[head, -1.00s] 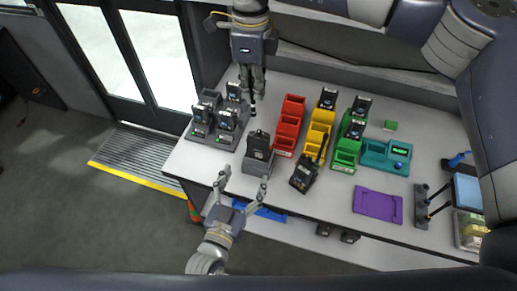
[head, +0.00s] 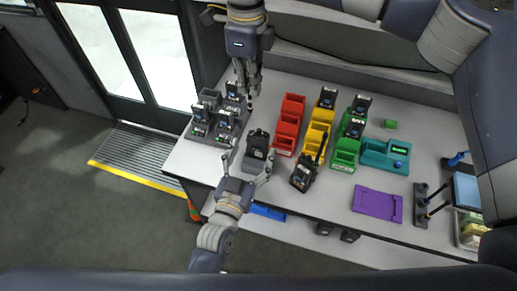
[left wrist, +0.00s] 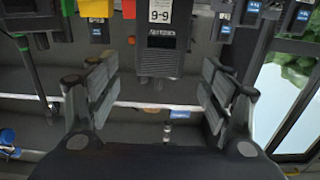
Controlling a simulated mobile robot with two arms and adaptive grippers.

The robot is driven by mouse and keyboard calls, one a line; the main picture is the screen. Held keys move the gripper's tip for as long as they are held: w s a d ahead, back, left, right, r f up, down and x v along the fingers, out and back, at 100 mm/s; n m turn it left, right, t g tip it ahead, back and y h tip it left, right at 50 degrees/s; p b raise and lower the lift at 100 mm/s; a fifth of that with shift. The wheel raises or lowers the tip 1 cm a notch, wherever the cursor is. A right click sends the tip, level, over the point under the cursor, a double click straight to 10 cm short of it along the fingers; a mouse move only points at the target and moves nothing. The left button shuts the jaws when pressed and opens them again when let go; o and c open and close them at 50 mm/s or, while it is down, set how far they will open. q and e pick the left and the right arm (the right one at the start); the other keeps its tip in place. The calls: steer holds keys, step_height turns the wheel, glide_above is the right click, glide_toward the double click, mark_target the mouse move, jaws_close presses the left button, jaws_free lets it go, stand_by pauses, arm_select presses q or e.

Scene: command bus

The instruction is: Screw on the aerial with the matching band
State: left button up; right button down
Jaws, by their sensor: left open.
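A black radio (head: 258,138) sits upright in a grey holder (head: 254,164) near the table's front edge. My left gripper (head: 247,174) is open, its fingers spread at the front of this holder and apart from it. The left wrist view shows the grey holder (left wrist: 157,62) with a white label between the open fingers. My right gripper (head: 248,88) points down from the top, left of the red bins. A thin black rod, seemingly an aerial (head: 251,103), sticks out below its fingers; its band cannot be made out. A rack (head: 421,207) at the right holds black rods.
A grey charger (head: 205,138) with several radios stands at the left. Red (head: 287,128), yellow (head: 318,131) and green (head: 345,152) bins fill the middle. Another radio (head: 303,174) stands right of the holder. A teal box (head: 375,157) and purple tray (head: 377,204) lie right.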

mark_target(257, 141)
arm_select(q)
steer(key=x, duration=0.6)
steer(key=shift+s, duration=0.1)
